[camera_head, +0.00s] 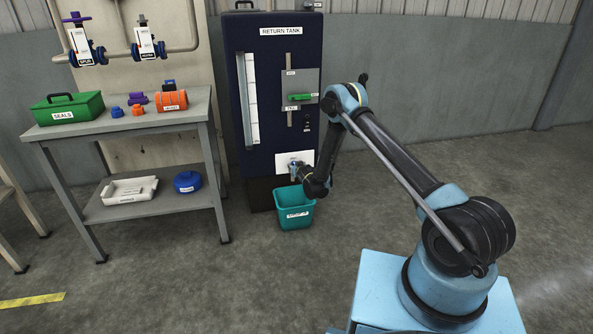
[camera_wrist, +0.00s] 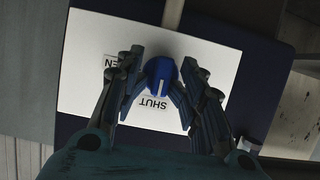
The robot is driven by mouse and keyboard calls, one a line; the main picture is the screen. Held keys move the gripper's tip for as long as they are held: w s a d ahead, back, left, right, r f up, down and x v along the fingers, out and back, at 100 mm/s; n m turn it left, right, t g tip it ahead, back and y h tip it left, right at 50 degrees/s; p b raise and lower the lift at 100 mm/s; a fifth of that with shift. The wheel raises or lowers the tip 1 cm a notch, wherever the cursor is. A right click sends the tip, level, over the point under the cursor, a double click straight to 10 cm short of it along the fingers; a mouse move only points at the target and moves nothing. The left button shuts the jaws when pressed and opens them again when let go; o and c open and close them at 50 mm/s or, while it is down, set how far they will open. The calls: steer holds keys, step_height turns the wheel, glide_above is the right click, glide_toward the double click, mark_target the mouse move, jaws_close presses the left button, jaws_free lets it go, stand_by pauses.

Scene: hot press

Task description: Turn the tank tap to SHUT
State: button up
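The tank tap (camera_wrist: 160,72) is a blue knob with a white line, on a white plate (camera_wrist: 215,62) in the wrist view. Its white line points down in the picture, toward the upside-down SHUT label (camera_wrist: 153,103). A second label, partly hidden by a finger, shows only "EN" (camera_wrist: 110,62). My gripper (camera_wrist: 160,82) has one finger on each side of the knob, and both fingertips appear to touch it. In the head view, my gripper (camera_head: 298,170) is at the white plate (camera_head: 284,159) low on the return tank (camera_head: 268,80).
A teal bucket (camera_head: 294,214) stands on the floor under the tap. A green handle (camera_head: 300,97) is higher on the tank. To the left, a grey bench (camera_head: 130,127) holds a green box (camera_head: 67,108) and an orange cylinder (camera_head: 171,100). The floor in front is clear.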

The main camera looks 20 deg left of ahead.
stand_by(0.4)
step_height(320, 180, up, 10)
stand_by(0.6)
steer(key=shift+d, duration=0.1)
